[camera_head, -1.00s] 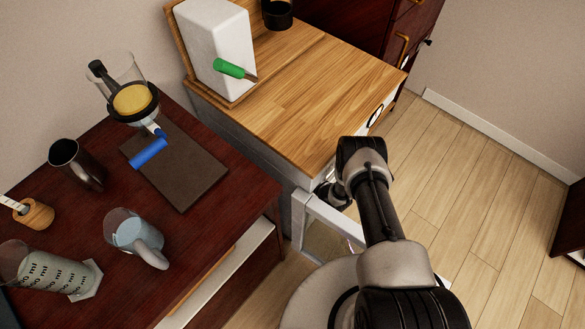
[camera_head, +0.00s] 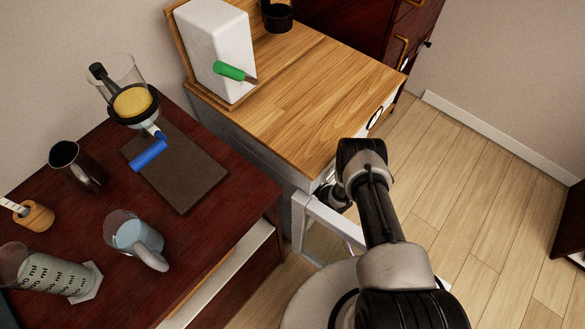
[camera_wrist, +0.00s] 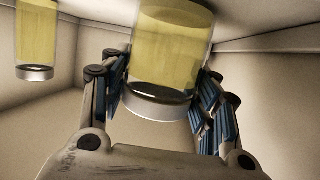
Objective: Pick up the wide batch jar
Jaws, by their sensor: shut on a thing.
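The wide batch jar (camera_wrist: 168,45) is a clear cylinder with yellow contents and a grey metallic band at its lower end in the wrist view. My gripper (camera_wrist: 160,82) is shut on it, with one blue-padded finger on each side. The jar's top is cut off by the frame. In the head view my arm reaches down to the open front of the cabinet under the wooden counter; the jar and fingertips are hidden there.
A narrower yellow jar (camera_wrist: 36,40) stands left inside the pale cabinet. In the head view the open white-framed door (camera_head: 322,235) is beside my arm. The dark red table (camera_head: 215,225) holds a glass mug (camera_head: 130,235), a beaker (camera_head: 45,272) and a metal pitcher (camera_head: 78,165).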

